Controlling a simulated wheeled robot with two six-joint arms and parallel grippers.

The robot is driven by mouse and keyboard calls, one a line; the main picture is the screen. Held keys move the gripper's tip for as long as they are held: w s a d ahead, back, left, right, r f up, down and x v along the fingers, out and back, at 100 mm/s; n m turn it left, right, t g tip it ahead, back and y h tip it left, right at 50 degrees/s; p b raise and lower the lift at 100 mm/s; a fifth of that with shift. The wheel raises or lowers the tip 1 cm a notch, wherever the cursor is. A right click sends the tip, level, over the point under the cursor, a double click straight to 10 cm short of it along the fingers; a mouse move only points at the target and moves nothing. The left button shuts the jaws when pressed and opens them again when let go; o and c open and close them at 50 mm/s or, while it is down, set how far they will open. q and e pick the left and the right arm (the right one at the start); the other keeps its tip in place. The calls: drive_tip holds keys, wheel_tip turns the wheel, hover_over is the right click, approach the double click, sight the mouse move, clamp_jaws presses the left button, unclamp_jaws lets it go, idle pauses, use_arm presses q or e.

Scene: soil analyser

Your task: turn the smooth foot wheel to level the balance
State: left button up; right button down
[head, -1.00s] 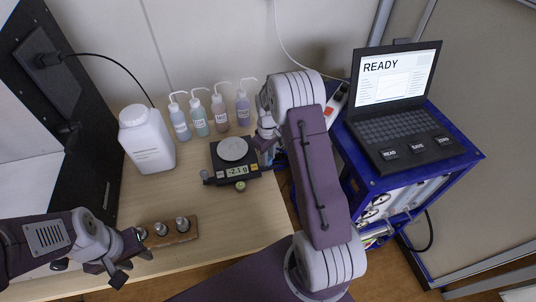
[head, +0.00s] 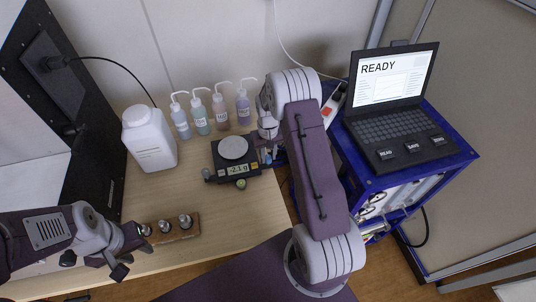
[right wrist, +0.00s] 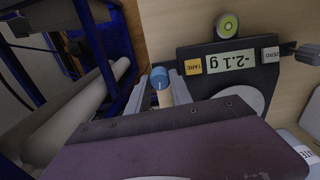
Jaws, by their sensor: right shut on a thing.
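The black balance (head: 222,152) stands on the wooden table, its display reading -2.1 g. Its round green bubble level (right wrist: 228,26) shows at the front edge in the right wrist view; the exact bubble position is too small to tell. A smooth blue foot wheel (right wrist: 160,78) sits at the balance's right side, between the fingertips of my right gripper (right wrist: 166,88), which is shut on it. In the head view my right gripper (head: 268,153) partly hides that wheel. A dark grey foot wheel (right wrist: 308,53) is at the balance's other side. My left gripper (head: 133,257) is open and empty at the table's front left.
Several wash bottles (head: 201,116) and a white jug (head: 150,140) stand behind and left of the balance. A wooden block (head: 182,236) with metal pieces lies beside my left gripper. A blue cart (head: 408,180) with a laptop (head: 395,100) stands to the right.

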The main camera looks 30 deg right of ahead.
idle(0.3)
drive_tip(key=c, duration=1.1)
unclamp_jaws()
drive_tip(key=shift+c, duration=0.2)
wheel_tip(320, 180, up, 9)
wheel_tip(320, 180, up, 6)
drive_tip(key=p, duration=0.7)
hover_over(268, 156)
drive_tip(key=shift+b, duration=0.35)
